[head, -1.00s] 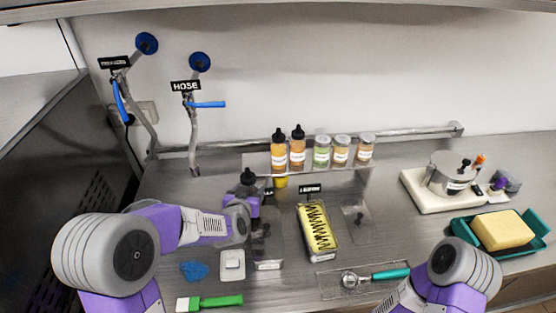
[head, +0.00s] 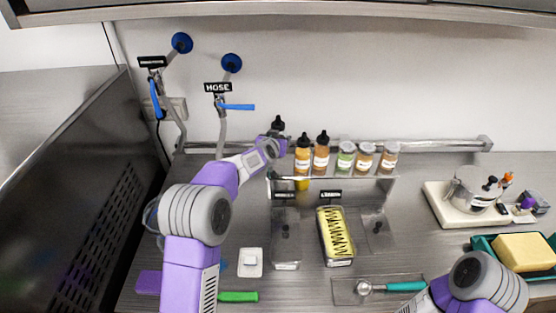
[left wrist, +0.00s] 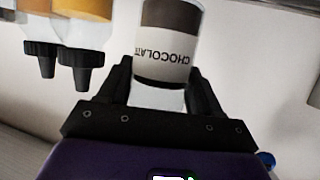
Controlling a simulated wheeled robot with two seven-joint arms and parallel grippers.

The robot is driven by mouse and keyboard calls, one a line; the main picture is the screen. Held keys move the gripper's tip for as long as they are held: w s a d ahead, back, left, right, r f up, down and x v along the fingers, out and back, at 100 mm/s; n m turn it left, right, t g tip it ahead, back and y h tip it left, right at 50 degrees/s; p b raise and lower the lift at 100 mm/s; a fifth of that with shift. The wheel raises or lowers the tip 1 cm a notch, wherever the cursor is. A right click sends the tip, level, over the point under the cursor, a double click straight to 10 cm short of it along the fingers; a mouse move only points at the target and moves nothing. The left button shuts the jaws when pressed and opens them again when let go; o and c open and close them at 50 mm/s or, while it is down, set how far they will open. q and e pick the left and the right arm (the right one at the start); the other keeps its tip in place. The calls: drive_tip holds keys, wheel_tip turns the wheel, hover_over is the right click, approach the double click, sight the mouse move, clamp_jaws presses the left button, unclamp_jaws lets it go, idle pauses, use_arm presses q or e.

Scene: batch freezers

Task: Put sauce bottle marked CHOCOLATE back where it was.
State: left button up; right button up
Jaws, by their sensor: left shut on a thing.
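My left gripper (head: 274,144) is shut on the sauce bottle marked CHOCOLATE. In the head view mainly its black cap (head: 278,123) shows; my gripper hides most of the body. In the left wrist view the brown and white bottle (left wrist: 168,42) sits between the two black fingers (left wrist: 160,88), its label upside down in the picture. The bottle is at the left end of the raised shelf (head: 350,180), left of two amber sauce bottles (head: 303,158) (head: 321,156). I cannot tell whether its base touches the shelf. My right gripper is out of the frame.
Three jars (head: 345,158) (head: 366,160) (head: 389,159) stand further right on the shelf. A tub of yellow ice cream (head: 336,238) and a scoop (head: 390,287) are in front. A hose (head: 222,135) hangs left. A sponge (head: 524,251) sits in a green tray at right.

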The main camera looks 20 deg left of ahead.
use_arm(q)
drive_tip(key=shift+f+b, duration=0.7)
drive_tip(key=shift+f, duration=2.3)
drive_tip(key=shift+f, duration=0.1)
drive_tip(key=o, duration=1.1)
drive_tip(key=shift+f, duration=0.1)
drive_tip(key=shift+r, duration=0.2)
drive_tip(key=shift+s+r, duration=0.15)
drive_tip(key=shift+s, duration=0.05)
drive_tip(key=v, duration=1.1)
drive_tip(key=shift+s, duration=0.35)
